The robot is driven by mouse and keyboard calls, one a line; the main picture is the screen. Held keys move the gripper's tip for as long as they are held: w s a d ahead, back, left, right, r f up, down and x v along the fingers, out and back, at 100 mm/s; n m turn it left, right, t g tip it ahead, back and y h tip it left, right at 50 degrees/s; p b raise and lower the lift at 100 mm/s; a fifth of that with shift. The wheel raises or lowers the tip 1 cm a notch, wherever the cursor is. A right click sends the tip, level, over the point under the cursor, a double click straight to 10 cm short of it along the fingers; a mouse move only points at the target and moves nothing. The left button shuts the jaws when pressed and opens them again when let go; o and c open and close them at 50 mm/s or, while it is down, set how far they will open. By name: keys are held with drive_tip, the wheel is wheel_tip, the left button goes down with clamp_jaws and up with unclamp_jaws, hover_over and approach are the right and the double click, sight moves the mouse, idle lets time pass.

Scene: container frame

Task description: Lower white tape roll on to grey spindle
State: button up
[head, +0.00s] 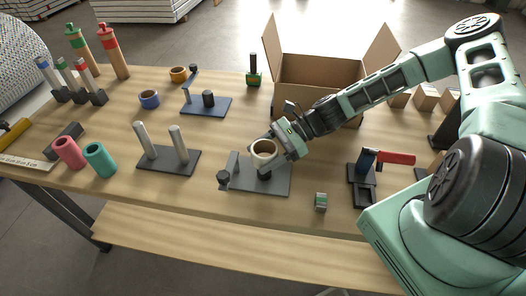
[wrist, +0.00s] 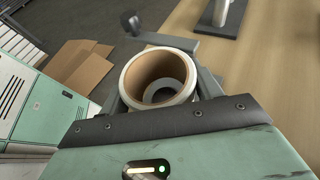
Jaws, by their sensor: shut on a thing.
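My gripper (head: 268,150) is shut on the white tape roll (head: 264,158), with its fingers on either side of it. The roll has a brown cardboard core and its open top shows in both views. It is over the grey stand (head: 278,186), above a short dark grey spindle (head: 264,175), which is mostly hidden by the roll. In the wrist view the roll (wrist: 133,88) sits between the fingers, and grey shapes show through its hole. I cannot tell whether the spindle enters the core.
The stand's upright and arm with a dark knob (head: 223,177) are close left of the roll. A two-post stand (head: 169,160) is further left. A blue stand (head: 207,106) and open carton (head: 318,75) are behind. A small green-and-grey block (head: 320,201) lies front right.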

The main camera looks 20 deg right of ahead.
drive_tip(key=shift+f+b, duration=1.3)
drive_tip(key=shift+f, duration=1.3)
drive_tip(key=o, duration=1.1)
drive_tip(key=shift+c, duration=0.2)
drive_tip(key=shift+d, duration=0.1)
drive_tip(key=b+v, duration=0.2)
drive_tip(key=v, duration=1.5)
drive_tip(key=shift+d+b, duration=0.2)
drive_tip(key=shift+b, duration=0.2)
